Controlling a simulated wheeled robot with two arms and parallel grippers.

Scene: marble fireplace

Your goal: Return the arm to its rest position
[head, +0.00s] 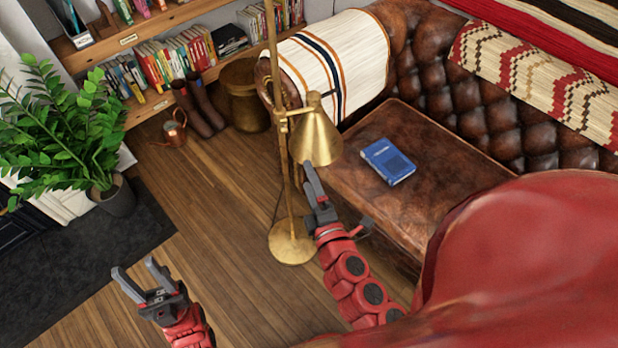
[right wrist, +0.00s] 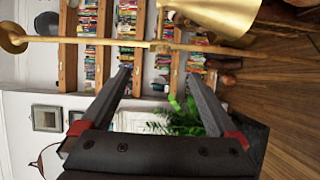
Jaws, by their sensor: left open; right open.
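My left gripper (head: 140,277) is at the lower left of the head view, over the wood floor, open and empty. My right gripper (head: 312,185) is near the middle, just below the brass lamp's shade and close to its pole. In the right wrist view its two fingers (right wrist: 158,95) are spread apart with nothing between them. The brass floor lamp (head: 318,135) stands upright by the sofa. In the right wrist view the lamp shade (right wrist: 215,15) fills the top, and its pole crosses ahead of the fingers. I cannot tell whether the right gripper touches the lamp.
A brown leather sofa (head: 420,205) with a blue book (head: 388,161) on its seat is at the right. A potted plant (head: 115,197) stands on a dark mat at the left. A bookshelf (head: 165,60), boots (head: 197,110) and a copper watering can (head: 175,130) are behind. Open floor lies between the mat and the lamp.

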